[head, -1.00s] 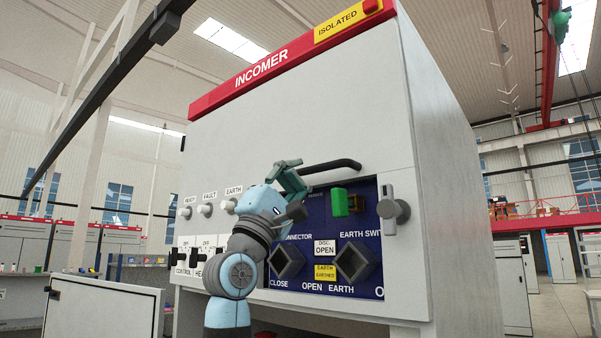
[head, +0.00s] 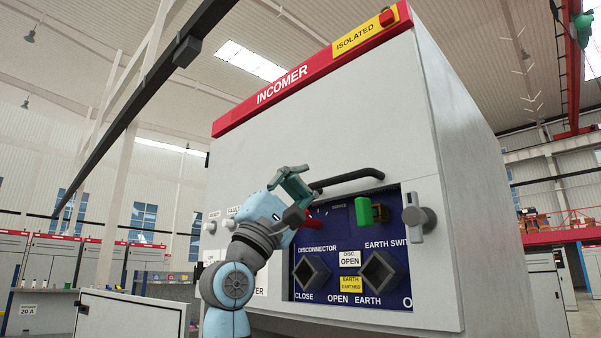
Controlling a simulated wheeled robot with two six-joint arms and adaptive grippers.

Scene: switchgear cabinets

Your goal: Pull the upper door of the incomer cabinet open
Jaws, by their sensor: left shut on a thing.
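The incomer cabinet (head: 330,130) fills the middle of the head view, with a red INCOMER strip on top. Its upper door (head: 350,110) is light grey and shows no clear gap at its edges. A black bar handle (head: 350,178) runs across the door above a dark blue panel. My left gripper (head: 297,184) is at the left end of this bar and shut on it; its fingers hide that end. A grey lever (head: 417,215) sits at the right of the panel. My right gripper is not in view.
The blue panel (head: 345,285) carries two square sockets, a green block (head: 364,210) and a red part (head: 313,218) close to my left gripper. A low white cabinet (head: 130,315) stands at lower left. Open hall floor shows at far right.

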